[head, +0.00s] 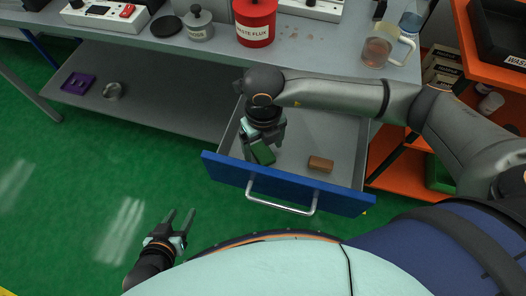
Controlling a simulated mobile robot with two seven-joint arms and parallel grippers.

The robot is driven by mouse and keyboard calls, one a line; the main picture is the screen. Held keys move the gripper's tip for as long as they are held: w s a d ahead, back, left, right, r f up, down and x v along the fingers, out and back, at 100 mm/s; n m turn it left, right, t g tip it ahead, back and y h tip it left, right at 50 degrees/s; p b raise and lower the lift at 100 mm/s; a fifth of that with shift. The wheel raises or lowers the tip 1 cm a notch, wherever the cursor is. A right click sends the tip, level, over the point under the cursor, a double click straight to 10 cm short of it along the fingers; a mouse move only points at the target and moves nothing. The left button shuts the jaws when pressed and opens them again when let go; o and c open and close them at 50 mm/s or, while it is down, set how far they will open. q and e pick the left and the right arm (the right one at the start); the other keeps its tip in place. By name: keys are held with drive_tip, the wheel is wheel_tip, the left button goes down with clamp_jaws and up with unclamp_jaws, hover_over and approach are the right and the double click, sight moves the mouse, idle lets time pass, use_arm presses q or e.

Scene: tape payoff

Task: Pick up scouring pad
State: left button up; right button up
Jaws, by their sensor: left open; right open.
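A green pad (263,154), which looks like the scouring pad, lies in the open drawer (341,136) near its left front. My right gripper (264,136) reaches down into the drawer right at the pad and is open. Its fingers partly cover the pad, and I cannot tell whether they touch it. My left gripper (181,222) is open and empty, low over the green floor to the left of the drawer.
A brown block (320,164) lies in the drawer, right of the pad. The drawer's blue front (230,172) has a metal handle (282,207). The workbench above holds a red waste flux can (255,22) and a glass jug (377,50). Orange shelving (408,180) stands right.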

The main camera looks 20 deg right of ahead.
sight(263, 152)
drive_tip(key=shift+f, duration=0.6)
clamp_jaws()
wheel_tip(263, 152, up, 10)
drive_tip(key=p, duration=0.1)
drive_tip(key=c, duration=0.6)
unclamp_jaws()
drive_tip(key=shift+c, duration=0.2)
drive_tip(key=c, duration=0.7)
